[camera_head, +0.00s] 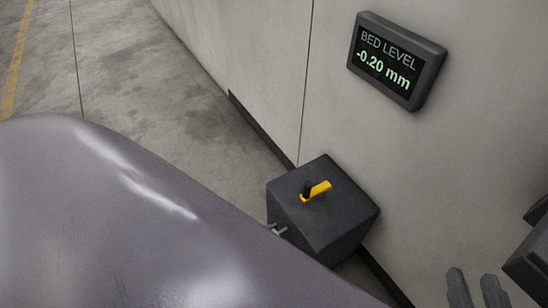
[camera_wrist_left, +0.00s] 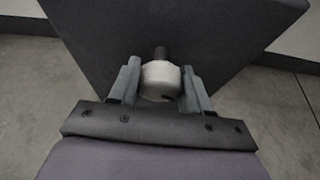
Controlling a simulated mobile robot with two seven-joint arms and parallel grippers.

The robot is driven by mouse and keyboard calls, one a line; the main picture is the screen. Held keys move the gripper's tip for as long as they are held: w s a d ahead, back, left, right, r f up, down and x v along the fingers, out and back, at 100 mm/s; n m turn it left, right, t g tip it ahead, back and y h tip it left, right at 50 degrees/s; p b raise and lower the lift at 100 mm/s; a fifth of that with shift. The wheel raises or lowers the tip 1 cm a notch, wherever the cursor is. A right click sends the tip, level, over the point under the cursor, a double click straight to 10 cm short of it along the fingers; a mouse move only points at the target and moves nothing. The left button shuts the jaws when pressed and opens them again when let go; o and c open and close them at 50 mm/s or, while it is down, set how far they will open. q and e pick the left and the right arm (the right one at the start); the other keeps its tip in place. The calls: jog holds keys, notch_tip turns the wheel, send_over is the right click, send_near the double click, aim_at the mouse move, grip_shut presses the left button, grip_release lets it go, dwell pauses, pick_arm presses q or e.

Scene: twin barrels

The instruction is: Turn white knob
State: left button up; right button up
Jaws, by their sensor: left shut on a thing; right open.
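The white knob (camera_wrist_left: 158,76) shows in the left wrist view, on a short dark shaft that comes out of the side of a dark grey box (camera_head: 328,226). My left gripper (camera_head: 278,230) is shut on the knob, with one finger on each side of it. In the head view the knob is hidden, and only the fingertips show at the box's left face. My right gripper (camera_head: 475,288) is open and empty at the bottom right, away from the box. A wall display (camera_head: 383,68) reads "BED LEVEL -0.20 mm".
A yellow lever (camera_head: 318,191) with a black peg sits on top of the box. The box stands close against a pale wall (camera_head: 260,60). Bare concrete floor (camera_head: 150,75) lies to the left. My left arm covers much of the lower left of the head view.

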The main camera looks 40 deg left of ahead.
pick_arm(q)
jog(key=shift+w, duration=0.1)
jog(key=n+h, duration=0.2)
jog(key=n, duration=0.1)
jog(key=shift+n+g+h, duration=0.3)
jog(key=shift+n+h, duration=0.1)
jog(key=n+h, duration=0.1)
jog(key=n, duration=0.1)
jog(key=shift+n+h, duration=0.4)
jog(key=shift+w+n+h, duration=0.1)
jog(key=shift+n+h, duration=0.3)
jog(key=shift+n, duration=0.3)
jog(key=shift+a, duration=0.1)
jog(key=o, duration=1)
jog(key=shift+o, duration=0.2)
jog(key=p+v, duration=0.1)
jog(key=v, duration=0.6)
